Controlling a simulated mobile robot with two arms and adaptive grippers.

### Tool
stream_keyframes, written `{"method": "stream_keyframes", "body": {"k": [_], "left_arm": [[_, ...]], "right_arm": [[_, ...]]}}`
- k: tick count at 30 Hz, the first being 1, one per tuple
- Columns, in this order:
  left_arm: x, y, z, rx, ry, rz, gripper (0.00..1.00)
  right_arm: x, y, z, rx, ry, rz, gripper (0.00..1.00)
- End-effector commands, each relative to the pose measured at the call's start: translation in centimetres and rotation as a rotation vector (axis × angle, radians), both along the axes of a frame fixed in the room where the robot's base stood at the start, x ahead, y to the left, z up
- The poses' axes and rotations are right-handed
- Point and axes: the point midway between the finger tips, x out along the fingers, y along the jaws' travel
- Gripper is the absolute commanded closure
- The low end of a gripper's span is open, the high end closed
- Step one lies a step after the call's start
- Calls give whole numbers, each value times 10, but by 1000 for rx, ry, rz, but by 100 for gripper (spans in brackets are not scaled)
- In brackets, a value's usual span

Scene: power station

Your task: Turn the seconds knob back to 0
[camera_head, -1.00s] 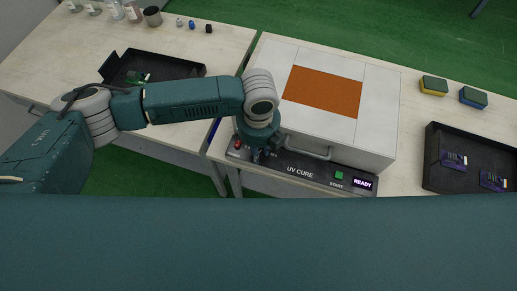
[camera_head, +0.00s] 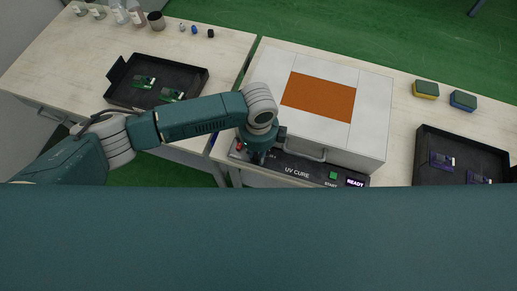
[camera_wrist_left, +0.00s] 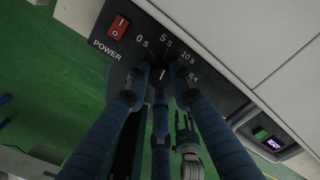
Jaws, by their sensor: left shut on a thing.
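The UV cure box (camera_head: 350,140) has a dark front panel marked UV CURE (camera_head: 297,173). In the left wrist view, the seconds knob (camera_wrist_left: 161,73) sits below the labels 0 s, 5 s and 10 s. It is dark and partly hidden by the fingers; a short pale mark shows on it, but its exact setting is hard to read. My left gripper (camera_head: 260,157) is at the panel's left end, and the left wrist view shows its blue fingers (camera_wrist_left: 160,82) shut around the knob.
A red power switch (camera_wrist_left: 118,28) is left of the knob. The green start button (camera_head: 333,175) and READY display (camera_head: 355,183) are at the panel's right. Black trays with green boards (camera_head: 143,82) and purple boards (camera_head: 442,160) flank the box. Two sponges (camera_head: 426,89) lie behind.

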Motion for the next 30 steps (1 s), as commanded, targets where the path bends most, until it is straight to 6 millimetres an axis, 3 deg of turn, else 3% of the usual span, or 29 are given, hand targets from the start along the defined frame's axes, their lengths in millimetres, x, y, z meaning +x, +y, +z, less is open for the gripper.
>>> {"method": "stream_keyframes", "body": {"k": [21,22,24,30], "left_arm": [[1,-1,1,-2,-3,85,100],[1,-1,1,-2,-3,84,73],[1,-1,1,-2,-3,84,59],[1,-1,1,-1,-2,84,58]], "right_arm": [[0,0,8,0,0,1,60],[0,0,8,0,1,1,60],[0,0,8,0,1,1,60],[0,0,8,0,1,1,60]]}}
